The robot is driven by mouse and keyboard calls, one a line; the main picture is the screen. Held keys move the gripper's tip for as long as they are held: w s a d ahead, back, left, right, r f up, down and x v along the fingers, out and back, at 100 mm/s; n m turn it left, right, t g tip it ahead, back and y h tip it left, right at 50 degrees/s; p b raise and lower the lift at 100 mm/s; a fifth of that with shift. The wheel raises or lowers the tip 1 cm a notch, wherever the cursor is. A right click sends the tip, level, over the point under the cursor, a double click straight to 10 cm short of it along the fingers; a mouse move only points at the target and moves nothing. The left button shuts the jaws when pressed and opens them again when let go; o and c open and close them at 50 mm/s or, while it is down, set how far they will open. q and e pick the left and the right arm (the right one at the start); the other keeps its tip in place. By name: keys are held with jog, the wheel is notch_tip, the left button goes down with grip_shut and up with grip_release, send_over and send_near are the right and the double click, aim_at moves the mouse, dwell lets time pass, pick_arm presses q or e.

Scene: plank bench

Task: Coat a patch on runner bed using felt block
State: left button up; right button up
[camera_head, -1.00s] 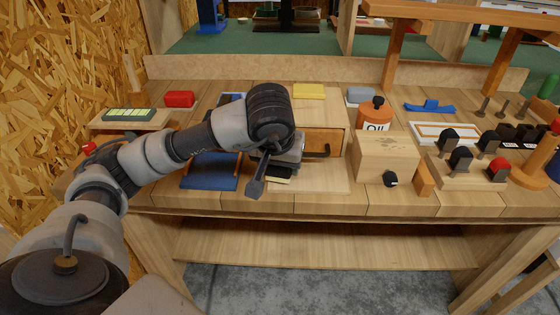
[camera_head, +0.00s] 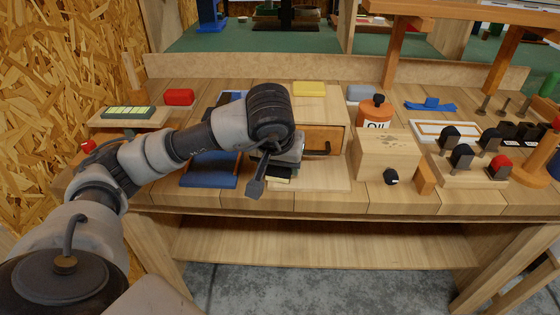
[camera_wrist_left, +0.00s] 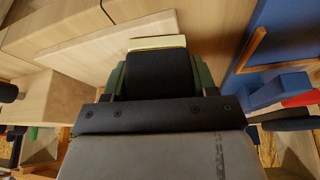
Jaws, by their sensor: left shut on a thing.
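My left gripper (camera_head: 277,172) is above the pale board (camera_head: 322,176) in front of the drawer cabinet. I take this board to be the runner bed, though I cannot be sure. In the left wrist view, the gripper's green-edged jaws (camera_wrist_left: 158,80) are shut on the felt block (camera_wrist_left: 158,70), a dark block with a cream strip at its far end. In the head view the block shows only as a small dark and cream piece (camera_head: 279,179) under the gripper. Whether it touches the board is unclear, and no coated patch can be made out. My right gripper is out of view.
The drawer front (camera_head: 322,140) with its dark handle stands just behind. A blue tray (camera_head: 207,170) lies to the left. An orange oil can (camera_head: 374,112) and a wooden block (camera_head: 385,158) stand to the right. The bench's front edge is close.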

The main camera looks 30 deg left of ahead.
pick_arm(q)
jog(key=shift+f, duration=0.15)
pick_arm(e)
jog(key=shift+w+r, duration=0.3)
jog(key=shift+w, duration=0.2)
pick_arm(q)
jog(key=shift+d, duration=0.1)
jog(key=shift+w+d, duration=0.35)
jog(key=shift+d, duration=0.15)
jog(key=shift+w+d, duration=0.55)
jog(key=shift+d, duration=0.35)
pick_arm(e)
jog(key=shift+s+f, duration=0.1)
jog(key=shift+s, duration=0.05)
